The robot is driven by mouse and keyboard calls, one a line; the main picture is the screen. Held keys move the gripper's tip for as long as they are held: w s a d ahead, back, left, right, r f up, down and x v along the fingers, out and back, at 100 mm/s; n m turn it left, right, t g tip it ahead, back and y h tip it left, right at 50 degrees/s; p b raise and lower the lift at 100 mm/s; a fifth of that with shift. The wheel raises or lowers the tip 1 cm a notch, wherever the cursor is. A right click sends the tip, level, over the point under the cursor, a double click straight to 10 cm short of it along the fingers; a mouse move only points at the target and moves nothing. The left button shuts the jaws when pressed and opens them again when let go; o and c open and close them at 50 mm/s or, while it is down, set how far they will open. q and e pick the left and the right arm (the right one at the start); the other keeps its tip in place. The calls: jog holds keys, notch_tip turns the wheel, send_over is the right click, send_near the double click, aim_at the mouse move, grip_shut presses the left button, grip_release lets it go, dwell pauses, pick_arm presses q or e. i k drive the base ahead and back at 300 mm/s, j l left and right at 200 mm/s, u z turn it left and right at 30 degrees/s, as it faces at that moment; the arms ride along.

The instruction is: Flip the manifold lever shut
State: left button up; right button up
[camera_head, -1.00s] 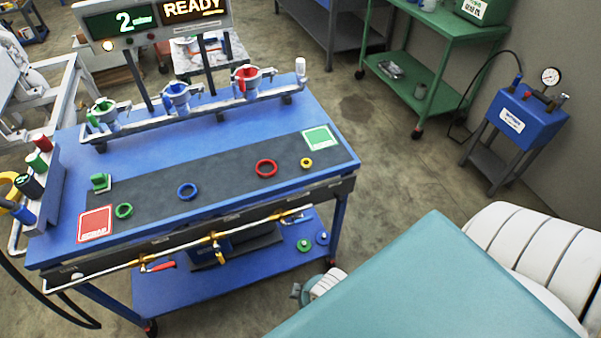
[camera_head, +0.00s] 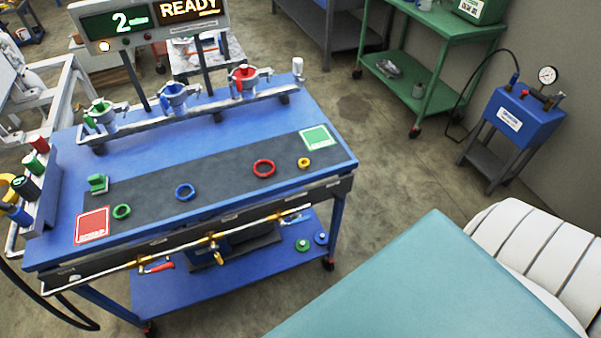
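A metal pipe manifold (camera_head: 184,111) runs along the back of the blue workbench, with a green-marked port (camera_head: 102,115), a blue-marked port (camera_head: 173,98) and a red-marked port (camera_head: 244,80). A second thin pipe runs along the bench's front edge. It carries a valve with a red lever (camera_head: 157,267), a brass valve with a yellow lever (camera_head: 213,247) and another brass fitting (camera_head: 285,216). I cannot tell which lever is the manifold lever, or whether any is open or shut. Neither of my grippers is in view.
The blue workbench (camera_head: 285,115) holds a dark mat with green, blue, red and yellow rings. A sign (camera_head: 160,18) above reads "2" and "READY". A blue pump box with gauge (camera_head: 522,118) stands right, beside a green shelf cart (camera_head: 425,80). Floor between them is clear.

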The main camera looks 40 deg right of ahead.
aim_at(282, 224)
jog(key=l+z, duration=0.15)
jog(key=z, duration=0.3)
jog(key=i+l+z, duration=0.1)
jog(key=z, duration=0.35)
